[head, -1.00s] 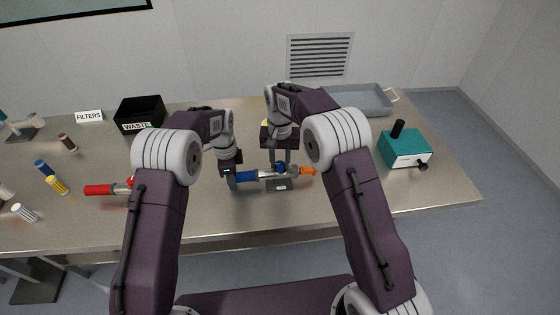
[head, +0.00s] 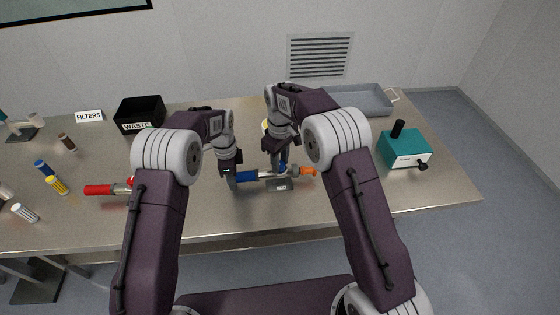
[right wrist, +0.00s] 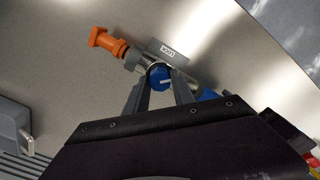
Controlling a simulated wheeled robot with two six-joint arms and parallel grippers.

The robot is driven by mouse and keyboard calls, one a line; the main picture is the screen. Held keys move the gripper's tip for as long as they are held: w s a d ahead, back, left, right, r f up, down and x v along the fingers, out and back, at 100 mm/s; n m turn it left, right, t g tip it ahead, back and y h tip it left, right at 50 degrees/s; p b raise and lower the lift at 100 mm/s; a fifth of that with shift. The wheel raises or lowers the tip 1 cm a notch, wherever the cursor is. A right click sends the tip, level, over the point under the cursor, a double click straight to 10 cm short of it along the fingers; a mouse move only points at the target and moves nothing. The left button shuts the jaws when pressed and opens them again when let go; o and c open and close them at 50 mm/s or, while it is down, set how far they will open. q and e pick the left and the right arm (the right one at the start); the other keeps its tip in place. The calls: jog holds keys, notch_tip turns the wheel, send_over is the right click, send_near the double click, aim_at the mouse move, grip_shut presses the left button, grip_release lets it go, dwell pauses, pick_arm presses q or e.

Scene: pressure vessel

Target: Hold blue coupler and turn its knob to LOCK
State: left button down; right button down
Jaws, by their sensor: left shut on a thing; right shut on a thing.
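The blue coupler lies level above the table, with a blue sleeve (head: 247,176), a metal body, and an orange end (head: 308,171) on the right. My left gripper (head: 232,179) is shut on it at the left end of the blue sleeve. My right gripper (head: 281,165) comes down from above and is shut on the blue knob (right wrist: 159,76). In the right wrist view the knob shows a white pointer line between the two fingers. A grey plate (right wrist: 166,52) with a small white label, apparently LOCK, sits beside the knob.
A red-handled coupler (head: 98,190) lies to the left, partly behind my left arm. A black WASTE bin (head: 140,112) and a grey tray (head: 366,101) stand at the back. A teal box (head: 403,150) stands on the right. The table near the coupler's front is clear.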

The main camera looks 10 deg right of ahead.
jog(key=n, duration=0.4)
jog(key=shift+n, duration=2.6)
jog(key=c, duration=1.1)
grip_release()
jog(key=shift+o, duration=0.2)
notch_tip(320, 180, up, 12)
